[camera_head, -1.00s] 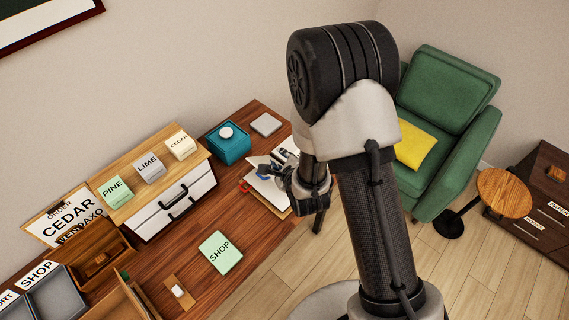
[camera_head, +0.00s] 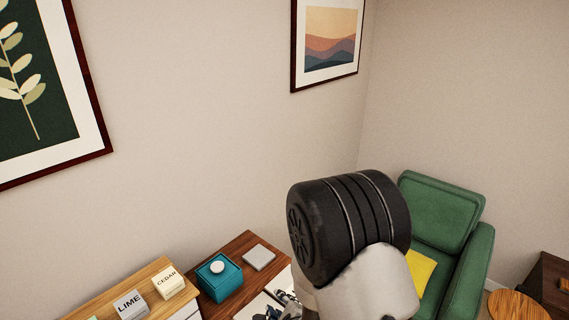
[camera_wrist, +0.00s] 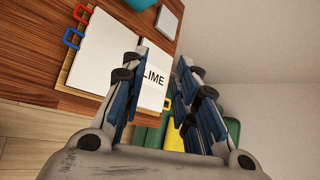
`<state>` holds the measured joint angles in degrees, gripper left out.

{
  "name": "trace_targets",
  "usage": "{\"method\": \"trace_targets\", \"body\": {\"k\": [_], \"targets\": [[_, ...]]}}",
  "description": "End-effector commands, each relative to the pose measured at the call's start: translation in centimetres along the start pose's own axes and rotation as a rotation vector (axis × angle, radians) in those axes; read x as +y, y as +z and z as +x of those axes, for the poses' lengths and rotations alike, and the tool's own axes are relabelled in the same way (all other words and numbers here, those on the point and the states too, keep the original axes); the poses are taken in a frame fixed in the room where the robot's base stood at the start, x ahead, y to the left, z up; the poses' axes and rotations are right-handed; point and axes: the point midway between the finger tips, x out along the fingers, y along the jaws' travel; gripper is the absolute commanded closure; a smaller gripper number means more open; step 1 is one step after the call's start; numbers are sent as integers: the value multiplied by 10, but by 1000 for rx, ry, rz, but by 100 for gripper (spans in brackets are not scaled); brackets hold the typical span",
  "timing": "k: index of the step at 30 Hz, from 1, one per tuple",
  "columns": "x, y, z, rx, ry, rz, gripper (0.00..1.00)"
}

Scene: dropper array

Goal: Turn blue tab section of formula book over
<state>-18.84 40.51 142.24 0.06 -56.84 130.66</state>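The formula book (camera_wrist: 108,45) lies open on a wooden backing in the wrist view, with white pages and the printed word LIME. A red loop (camera_wrist: 82,13) and a blue loop (camera_wrist: 73,38) stick out at its left edge. A small blue piece (camera_wrist: 168,104) shows near the page's right edge; I cannot tell if it is a tab. My gripper (camera_wrist: 163,58) is open and empty, its fingers over the page; contact is unclear. In the head view only part of the book (camera_head: 257,304) shows beside my gripper (camera_head: 283,299).
A teal box (camera_head: 220,278) with a white knob and a grey block (camera_head: 259,257) stand on the desk. LIME (camera_head: 130,304) and CEDAR (camera_head: 169,283) blocks sit on a wooden cabinet at left. A green armchair (camera_head: 440,210) is beyond my arm.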

Motion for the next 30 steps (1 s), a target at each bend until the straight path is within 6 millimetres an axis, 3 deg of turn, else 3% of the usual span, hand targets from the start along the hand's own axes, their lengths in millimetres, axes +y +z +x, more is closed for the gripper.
{"method": "trace_targets", "body": {"k": [4, 8, 15, 20, 24, 30], "targets": [[-28, 1, -14, 45, 14, -202, 72], [-54, -4, -42, 104, 68, -475, 72], [-79, -22, -120, 164, 229, -986, 72], [-76, -39, -183, 156, 363, -1314, 72], [-60, -55, -241, 109, 487, -1584, 72], [-30, -71, -300, 16, 621, -1854, 72]]}}
